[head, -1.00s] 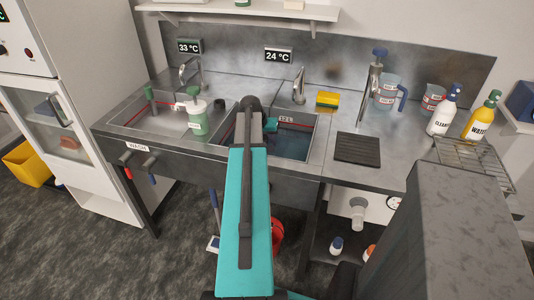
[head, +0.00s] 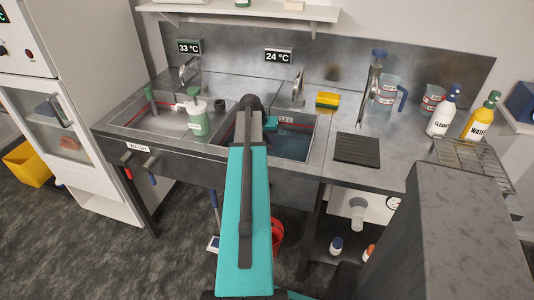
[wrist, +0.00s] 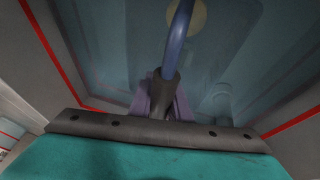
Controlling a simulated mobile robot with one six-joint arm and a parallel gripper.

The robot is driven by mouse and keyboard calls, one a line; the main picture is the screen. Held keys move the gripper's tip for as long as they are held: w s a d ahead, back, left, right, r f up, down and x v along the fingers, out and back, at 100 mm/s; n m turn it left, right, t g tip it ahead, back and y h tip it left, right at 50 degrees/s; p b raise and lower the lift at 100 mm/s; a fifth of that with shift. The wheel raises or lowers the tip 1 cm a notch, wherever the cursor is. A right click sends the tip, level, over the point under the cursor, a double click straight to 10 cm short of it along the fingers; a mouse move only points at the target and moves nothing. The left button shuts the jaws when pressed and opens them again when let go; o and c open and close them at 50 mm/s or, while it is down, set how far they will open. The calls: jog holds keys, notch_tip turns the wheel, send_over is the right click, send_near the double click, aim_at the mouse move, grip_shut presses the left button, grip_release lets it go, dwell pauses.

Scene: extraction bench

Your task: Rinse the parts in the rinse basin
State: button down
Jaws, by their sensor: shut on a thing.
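The right basin (head: 300,127) holds bluish water and has a red line around its inner wall. My arm reaches over it and hides its left part. In the wrist view, my gripper (wrist: 166,92) points down into this basin and is shut on a blue curved piece (wrist: 181,35), which extends away from the jaws. Its far end is out of the picture. A pale yellow round shape (wrist: 197,13) shows beyond it, too blurred to name. The gripper and the held piece are hidden behind my arm in the head view.
Taps stand behind both basins. A yellow sponge (head: 327,99), a dark ribbed mat (head: 357,149), jugs (head: 388,95), bottles and a wire rack (head: 472,160) occupy the right counter.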

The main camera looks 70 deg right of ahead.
jog(key=shift+f, duration=0.4)
dwell(0.5)
dwell(5.0)
notch_tip(320, 180, up, 22)
jog(key=p, duration=1.1)
jog(key=shift+r+p, duration=0.2)
jog(key=shift+p, duration=0.15)
dwell(1.3)
